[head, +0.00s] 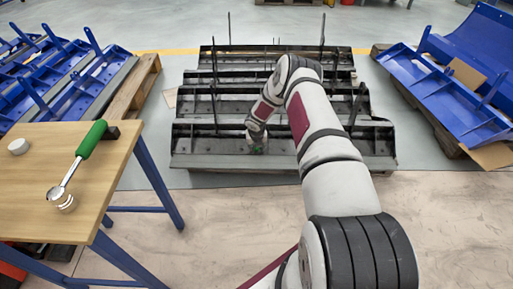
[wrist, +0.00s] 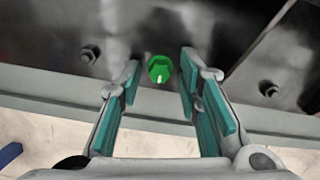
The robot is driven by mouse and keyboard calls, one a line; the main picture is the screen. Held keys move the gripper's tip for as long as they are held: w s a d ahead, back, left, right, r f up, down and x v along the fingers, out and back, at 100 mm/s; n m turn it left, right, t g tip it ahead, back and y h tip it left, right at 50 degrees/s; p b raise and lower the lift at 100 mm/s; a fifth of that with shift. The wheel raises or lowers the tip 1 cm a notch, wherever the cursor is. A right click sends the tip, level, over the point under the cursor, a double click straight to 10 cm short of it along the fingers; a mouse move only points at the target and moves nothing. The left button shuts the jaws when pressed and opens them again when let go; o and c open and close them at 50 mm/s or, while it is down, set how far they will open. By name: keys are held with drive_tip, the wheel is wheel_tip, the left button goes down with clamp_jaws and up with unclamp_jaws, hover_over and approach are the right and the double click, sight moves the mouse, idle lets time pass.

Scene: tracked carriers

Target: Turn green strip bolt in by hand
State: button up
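The green bolt (wrist: 159,69) stands at the front edge of the dark metal strip, with a pale mark on its head. In the wrist view it lies just beyond and between my fingertips. My gripper (wrist: 158,75) is open, with a teal-padded finger on each side of the bolt and nothing between the pads. In the head view my gripper (head: 257,146) is low over the front strip (head: 215,160), and a small spot of green shows beneath it. How deep the bolt sits is hard to tell.
Dark hex bolts (wrist: 90,54) and (wrist: 268,88) flank the green one on the strip. Upright rods (head: 358,103) rise from the rack. A wooden table (head: 25,180) at left holds a green-handled wrench (head: 78,160) and a white round piece (head: 18,146). Blue parts (head: 440,85) lie at right.

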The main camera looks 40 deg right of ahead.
drive_tip(key=n, duration=0.4)
drive_tip(key=shift+c, duration=0.3)
clamp_jaws()
drive_tip(key=m, duration=0.4)
drive_tip(key=shift+b, duration=0.35)
drive_tip(key=m, duration=0.5)
drive_tip(key=shift+m, duration=0.3)
